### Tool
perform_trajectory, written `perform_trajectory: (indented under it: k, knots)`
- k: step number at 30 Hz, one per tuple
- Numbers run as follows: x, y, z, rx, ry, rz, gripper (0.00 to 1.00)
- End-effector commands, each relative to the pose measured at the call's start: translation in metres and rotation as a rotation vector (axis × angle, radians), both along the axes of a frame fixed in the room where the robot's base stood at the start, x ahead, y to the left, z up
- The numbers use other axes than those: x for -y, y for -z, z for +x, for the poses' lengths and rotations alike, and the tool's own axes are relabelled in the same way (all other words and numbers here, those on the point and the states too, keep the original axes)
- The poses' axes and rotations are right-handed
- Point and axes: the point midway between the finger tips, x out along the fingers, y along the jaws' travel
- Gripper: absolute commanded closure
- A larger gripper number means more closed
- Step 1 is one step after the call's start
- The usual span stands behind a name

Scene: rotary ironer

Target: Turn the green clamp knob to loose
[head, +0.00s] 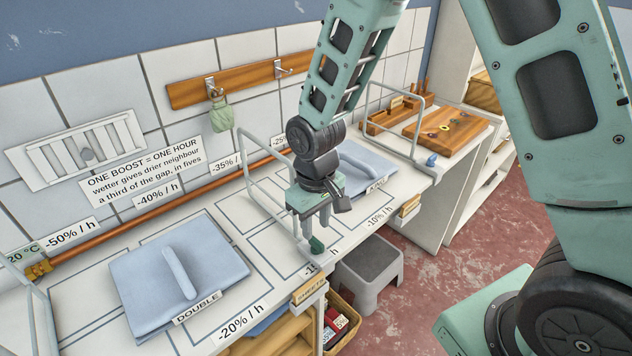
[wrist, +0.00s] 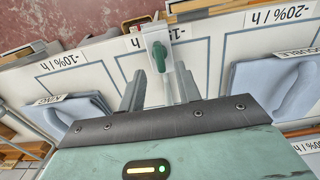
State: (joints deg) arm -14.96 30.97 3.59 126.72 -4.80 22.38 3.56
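The green clamp knob (head: 317,245) sits at the front edge of the white worktop, at the foot of a grey tube frame (head: 243,160). In the wrist view the green knob (wrist: 159,55) shows on a pale clamp block, its handle pointing roughly along the view's vertical. My gripper (head: 311,222) is just above the knob, pointing down. In the wrist view my gripper (wrist: 159,73) is open, with one finger on each side of the knob's line and a clear gap between. The fingers appear not to touch the knob; the exact height gap is hard to tell.
A folded blue cloth labelled DOUBLE (head: 178,275) lies left of the knob, and one labelled KING (head: 365,172) lies right. A blue knob (head: 431,160) is at another frame's foot. A grey step stool (head: 369,270) stands on the red floor.

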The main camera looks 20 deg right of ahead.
Motion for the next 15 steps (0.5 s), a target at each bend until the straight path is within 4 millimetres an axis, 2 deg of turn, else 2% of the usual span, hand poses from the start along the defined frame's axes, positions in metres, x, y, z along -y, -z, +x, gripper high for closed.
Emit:
perform_trajectory:
  k: [9, 15]
  knots:
    - [0.000, -0.073, 0.001, 0.008, 0.000, 0.002, 0.66]
    - [0.000, -0.108, 0.001, 0.004, 0.000, 0.000, 0.66]
